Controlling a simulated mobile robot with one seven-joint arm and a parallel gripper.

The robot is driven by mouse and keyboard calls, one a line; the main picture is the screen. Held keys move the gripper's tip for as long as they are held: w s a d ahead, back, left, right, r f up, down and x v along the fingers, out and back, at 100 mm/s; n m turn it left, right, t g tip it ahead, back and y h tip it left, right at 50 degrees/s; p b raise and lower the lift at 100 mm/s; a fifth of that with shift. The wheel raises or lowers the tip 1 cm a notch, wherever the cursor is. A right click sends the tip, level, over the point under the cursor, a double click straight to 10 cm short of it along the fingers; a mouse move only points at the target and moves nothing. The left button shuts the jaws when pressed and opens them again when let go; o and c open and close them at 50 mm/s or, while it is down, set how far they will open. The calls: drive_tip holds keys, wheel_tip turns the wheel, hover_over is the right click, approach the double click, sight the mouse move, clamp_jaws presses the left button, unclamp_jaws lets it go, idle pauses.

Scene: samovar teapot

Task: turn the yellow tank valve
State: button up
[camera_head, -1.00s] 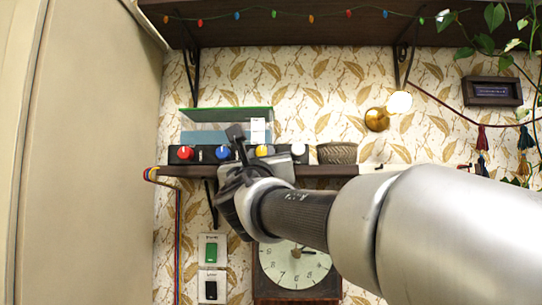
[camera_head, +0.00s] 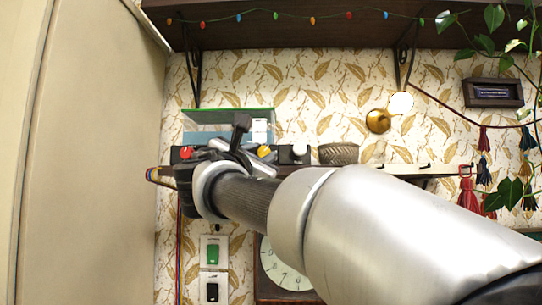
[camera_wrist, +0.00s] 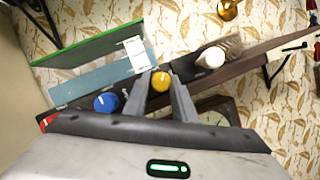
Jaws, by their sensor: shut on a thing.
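The yellow tank valve (camera_head: 264,151) is a round knob on a dark strip on the shelf. In the wrist view the yellow valve (camera_wrist: 160,81) sits between the tips of my gripper's two grey fingers (camera_wrist: 160,90). My gripper is shut on it, with one finger on each side. In the head view my gripper (camera_head: 248,150) reaches the valve from the left and is tilted. A blue knob (camera_wrist: 106,102) shows left of the fingers in the wrist view. My gripper hides it in the head view.
A red knob (camera_head: 186,152) and a white knob (camera_head: 299,150) flank the valve on the same strip. A glass tank (camera_head: 228,118) stands behind them. A woven basket (camera_head: 338,153) is to the right. A clock (camera_head: 283,272) hangs below the shelf.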

drive_tip(key=m+g, duration=0.1)
drive_tip(key=m, duration=0.1)
drive_tip(key=m+g+h+p, duration=0.1)
drive_tip(key=m, duration=0.2)
drive_tip(key=m+p, duration=0.1)
drive_tip(key=m, duration=0.1)
drive_tip(key=shift+a+r+m+g+h, duration=0.1)
drive_tip(key=shift+r+m+g+h, duration=0.2)
drive_tip(key=shift+g, duration=0.1)
drive_tip(key=shift+m+g+p, duration=0.7)
drive_tip(key=shift+m+p, duration=0.45)
drive_tip(key=shift+m, duration=0.75)
drive_tip(key=shift+f, duration=0.1)
drive_tip(key=o, duration=1)
drive_tip(key=b+v, duration=0.1)
drive_tip(key=v, duration=1.6)
drive_tip(key=shift+s, duration=0.15)
